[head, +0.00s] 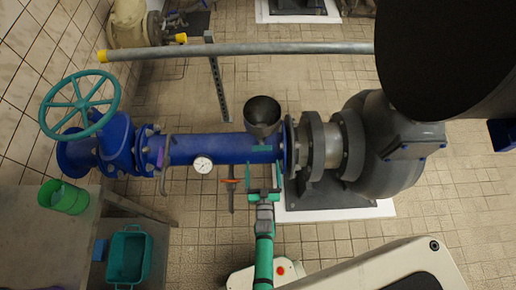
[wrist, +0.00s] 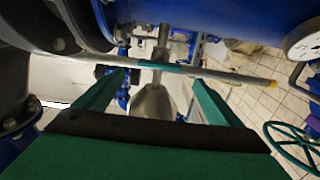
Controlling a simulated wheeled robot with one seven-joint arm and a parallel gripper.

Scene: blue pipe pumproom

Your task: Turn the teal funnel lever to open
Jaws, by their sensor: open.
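The teal funnel lever (wrist: 160,66) lies crosswise at the funnel's narrow stem in the wrist view. In the head view a small teal piece (head: 262,148) at the funnel's base looks like this lever. My gripper (head: 264,172) has green fingers and is open, just on the near side of the pipe. In the wrist view its fingers (wrist: 155,80) stand apart, with the lever appearing between and beyond their tips. Contact cannot be told.
The blue pipe (head: 215,148) runs from a teal handwheel (head: 80,104) to a grey pump (head: 372,145). A gauge (head: 203,165) and an orange-handled valve (head: 231,182) sit left of my gripper. A grey rail (head: 250,48) crosses behind the funnel.

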